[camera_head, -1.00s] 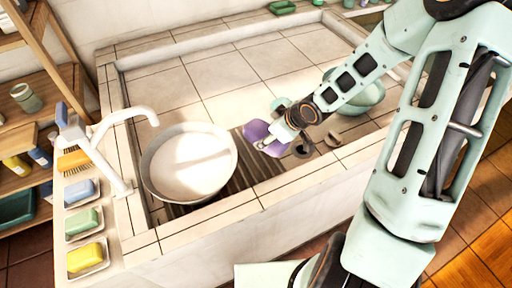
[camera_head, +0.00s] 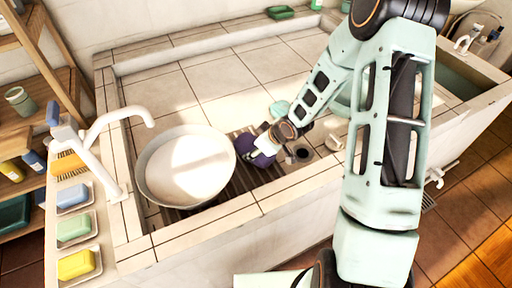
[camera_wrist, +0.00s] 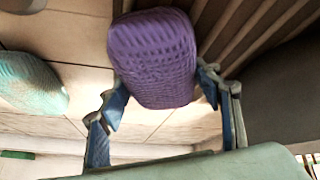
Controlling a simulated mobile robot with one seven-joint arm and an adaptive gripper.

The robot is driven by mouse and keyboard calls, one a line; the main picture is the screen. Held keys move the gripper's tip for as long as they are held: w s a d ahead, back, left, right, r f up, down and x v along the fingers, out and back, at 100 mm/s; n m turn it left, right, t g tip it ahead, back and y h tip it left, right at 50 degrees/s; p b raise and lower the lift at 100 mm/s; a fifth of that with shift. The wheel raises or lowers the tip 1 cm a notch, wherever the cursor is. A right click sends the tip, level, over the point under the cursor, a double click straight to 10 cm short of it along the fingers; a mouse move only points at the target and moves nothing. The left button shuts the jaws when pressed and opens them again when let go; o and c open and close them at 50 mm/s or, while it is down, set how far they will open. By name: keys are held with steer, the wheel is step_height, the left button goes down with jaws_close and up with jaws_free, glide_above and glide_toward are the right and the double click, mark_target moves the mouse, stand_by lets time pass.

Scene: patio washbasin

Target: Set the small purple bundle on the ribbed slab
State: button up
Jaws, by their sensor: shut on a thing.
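The small purple bundle (camera_head: 262,161), a knitted-looking roll, is held in my gripper (camera_head: 262,148). In the wrist view the bundle (camera_wrist: 152,55) sits between the two fingers of the gripper (camera_wrist: 160,92), which are shut on its sides. The ribbed slab (camera_head: 238,187) is a dark ridged strip in the tiled basin floor, partly under the white bowl. Its ribs show at the upper right of the wrist view (camera_wrist: 250,25).
A large white bowl (camera_head: 185,170) stands left of my gripper, close by. A teal bundle (camera_head: 279,108) lies behind it. A dark cup (camera_head: 302,155) and a small beige thing (camera_head: 334,142) are to the right. A white tap (camera_head: 100,140) stands at left.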

steer(key=shift+f, duration=0.15)
steer(key=o, duration=1.1)
steer(key=shift+r, duration=0.3)
steer(key=p+v, duration=0.4)
steer(key=v, duration=0.7)
steer(key=shift+s+d+r, duration=0.2)
steer(key=shift+s+r, duration=0.05)
steer(key=shift+r, duration=0.05)
